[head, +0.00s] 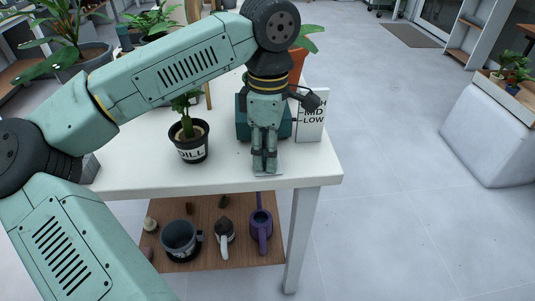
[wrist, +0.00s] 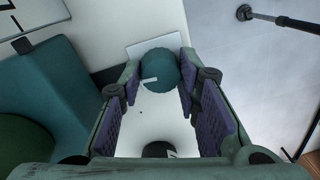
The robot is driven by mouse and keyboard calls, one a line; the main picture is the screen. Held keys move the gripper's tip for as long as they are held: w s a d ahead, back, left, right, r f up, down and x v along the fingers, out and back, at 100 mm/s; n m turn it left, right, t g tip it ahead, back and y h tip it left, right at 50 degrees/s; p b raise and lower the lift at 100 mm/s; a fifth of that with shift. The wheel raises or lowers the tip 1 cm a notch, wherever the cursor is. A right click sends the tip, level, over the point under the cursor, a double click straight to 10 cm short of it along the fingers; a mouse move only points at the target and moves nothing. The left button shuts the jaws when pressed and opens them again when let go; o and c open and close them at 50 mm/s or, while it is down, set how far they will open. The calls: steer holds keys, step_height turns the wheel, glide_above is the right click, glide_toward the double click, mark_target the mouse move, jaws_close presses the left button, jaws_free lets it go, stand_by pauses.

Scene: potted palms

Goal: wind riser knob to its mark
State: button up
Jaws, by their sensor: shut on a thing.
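The riser knob is a round teal knob (wrist: 160,66) with a pale pointer line on its left side. It sits over a white plate (wrist: 137,48) in the wrist view. My gripper (wrist: 158,84) points down with its two purple-padded fingers on either side of the knob, shut on it. In the head view my gripper (head: 264,160) is low at the front of the white table (head: 215,174), and its fingers hide the knob. A white card (head: 311,128) stands behind to the right, with MID and LOW readable. I cannot tell which mark the pointer meets.
A teal box (head: 243,122) stands right behind my gripper. A black pot labelled DILL (head: 190,149) is to the left on the table.

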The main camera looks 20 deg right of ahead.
steer(key=shift+n, duration=0.6)
steer(key=o, duration=1.2)
steer(key=r, duration=1.2)
steer(key=shift+w+d, duration=0.1)
steer(key=shift+w, duration=0.2)
